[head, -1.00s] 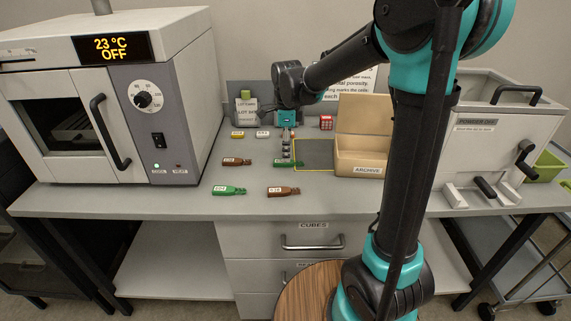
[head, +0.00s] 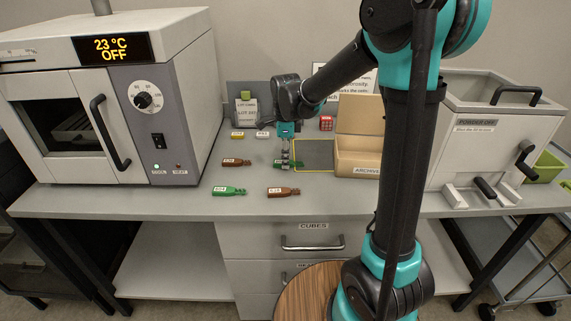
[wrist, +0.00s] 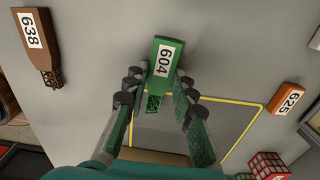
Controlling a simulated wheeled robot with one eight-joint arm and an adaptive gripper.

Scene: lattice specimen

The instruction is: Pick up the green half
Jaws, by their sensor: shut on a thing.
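The green half (wrist: 165,52) with the white label 604 lies between my gripper's fingers in the wrist view, its lattice end towards my palm. My gripper (wrist: 158,82) is shut on it, one finger on each side. In the head view my gripper (head: 286,164) reaches down to the bench at the left edge of the yellow-outlined mat. It partly hides the held green half (head: 278,163). Another green half (head: 229,191) lies near the bench's front edge.
Brown halves lie nearby, one at the front (head: 283,191) and one left (head: 236,162). An orange piece labelled 625 (wrist: 290,98) lies beside the grey mat (head: 318,153). The tan archive box (head: 357,156) stands right of the mat. The oven (head: 180,100) stands left.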

